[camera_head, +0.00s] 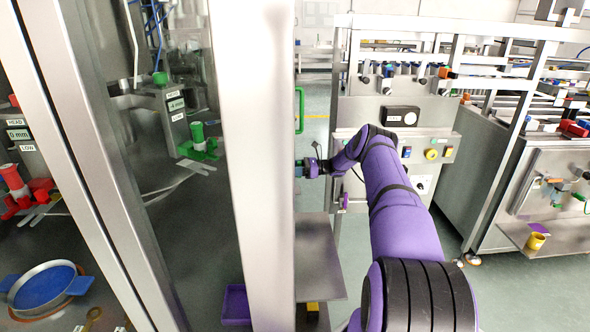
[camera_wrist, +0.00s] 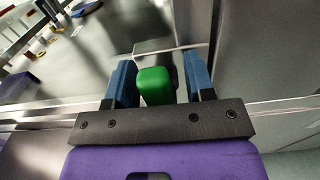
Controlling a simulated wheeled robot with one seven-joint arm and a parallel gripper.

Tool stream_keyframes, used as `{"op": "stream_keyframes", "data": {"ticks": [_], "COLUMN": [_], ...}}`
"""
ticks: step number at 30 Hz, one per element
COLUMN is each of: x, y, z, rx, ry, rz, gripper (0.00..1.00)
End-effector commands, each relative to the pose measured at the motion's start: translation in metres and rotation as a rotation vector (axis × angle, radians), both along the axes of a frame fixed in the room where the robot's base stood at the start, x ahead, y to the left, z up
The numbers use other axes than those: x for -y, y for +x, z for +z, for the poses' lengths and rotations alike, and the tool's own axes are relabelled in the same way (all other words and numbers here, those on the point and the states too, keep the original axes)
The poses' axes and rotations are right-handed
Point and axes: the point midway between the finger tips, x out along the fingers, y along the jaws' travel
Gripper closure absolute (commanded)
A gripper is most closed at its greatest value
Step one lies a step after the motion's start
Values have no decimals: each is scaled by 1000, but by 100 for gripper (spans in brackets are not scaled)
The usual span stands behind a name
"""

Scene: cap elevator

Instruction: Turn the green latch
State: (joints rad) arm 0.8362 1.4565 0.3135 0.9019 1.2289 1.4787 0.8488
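The green latch (camera_wrist: 155,86) shows in the wrist view as a rounded green block between the two blue fingers of my gripper (camera_wrist: 160,64). The fingers stand apart, one on each side of it. A narrow gap shows on its left and a wider one on its right, so the gripper is open around it and not closed on it. In the head view my gripper (camera_head: 300,169) is at the right edge of the upright metal post, its tips partly hidden. I cannot make out the latch clearly there.
A tall metal post (camera_head: 256,150) stands just left of my gripper, with glass panels and machine parts beyond. A green handle (camera_head: 300,108) is above my gripper. A control cabinet (camera_head: 405,115) stands behind my arm. Open floor (camera_head: 520,290) lies at the lower right.

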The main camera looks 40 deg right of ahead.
Motion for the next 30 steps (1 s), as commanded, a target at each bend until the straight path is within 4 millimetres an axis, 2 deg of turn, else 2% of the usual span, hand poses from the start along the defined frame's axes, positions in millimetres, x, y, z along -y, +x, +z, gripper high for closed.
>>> {"op": "stream_keyframes", "data": {"ticks": [7,13,30], "x": [1,1,-36], "y": [0,0,-78], "z": [7,39,44], "rx": [2,3,-2], "ry": [-1,-1,3], "rz": [-1,-1,0], "gripper": [51,51,51]}}
